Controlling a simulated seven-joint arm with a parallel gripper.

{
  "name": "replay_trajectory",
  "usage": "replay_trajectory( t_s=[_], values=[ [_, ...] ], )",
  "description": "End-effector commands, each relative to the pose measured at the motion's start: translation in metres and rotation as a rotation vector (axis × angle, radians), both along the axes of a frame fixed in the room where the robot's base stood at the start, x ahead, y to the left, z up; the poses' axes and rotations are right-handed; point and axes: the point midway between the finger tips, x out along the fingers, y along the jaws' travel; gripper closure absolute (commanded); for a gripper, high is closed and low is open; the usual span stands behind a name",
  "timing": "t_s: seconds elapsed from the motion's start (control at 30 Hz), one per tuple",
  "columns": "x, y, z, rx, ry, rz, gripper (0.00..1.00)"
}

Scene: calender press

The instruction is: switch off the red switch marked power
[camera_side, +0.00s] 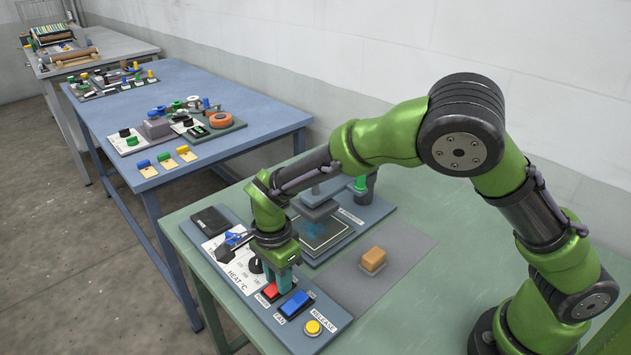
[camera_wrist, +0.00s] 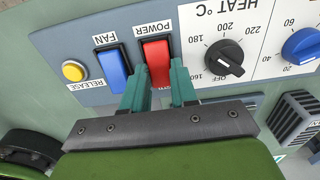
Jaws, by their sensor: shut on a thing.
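The red switch marked POWER shows in the wrist view (camera_wrist: 156,52) and in the side view (camera_side: 270,290), on the grey control panel (camera_wrist: 85,97). My gripper (camera_wrist: 158,74) has its two teal fingers on either side of the lower part of the red switch in the wrist view, shut on it. In the side view my gripper (camera_side: 281,284) points down at the panel beside the red switch. The near end of the switch is partly hidden between the fingers. I cannot tell clearly which way its rocker is tilted.
A blue FAN switch (camera_wrist: 112,68) lies close to the left finger, with a yellow RELEASE button (camera_wrist: 74,71) beyond it. The black HEAT dial (camera_wrist: 224,58) and a blue dial (camera_wrist: 302,45) are to the right. A tan block (camera_side: 374,258) lies behind the panel.

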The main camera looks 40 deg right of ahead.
Motion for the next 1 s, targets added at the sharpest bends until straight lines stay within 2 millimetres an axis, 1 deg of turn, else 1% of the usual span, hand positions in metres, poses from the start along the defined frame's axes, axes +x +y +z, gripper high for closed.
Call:
replay_trajectory(
  t_s=[0.33,0.37,0.5,0.53,0.83,0.93,1.0],
  values=[
    [0.000,0.000,0.000,-0.021,0.000,-0.001,1.00],
    [0.000,0.000,0.000,-0.021,0.000,-0.001,0.71],
    [0.000,0.000,0.000,-0.020,0.000,-0.001,0.49],
    [0.000,0.000,0.000,-0.020,0.000,-0.001,0.47],
    [0.000,0.001,0.002,-0.019,-0.001,0.000,0.47],
    [0.001,0.001,0.010,-0.017,-0.002,-0.001,0.47],
    [0.001,0.002,0.021,-0.016,-0.004,0.000,0.47]
  ],
)
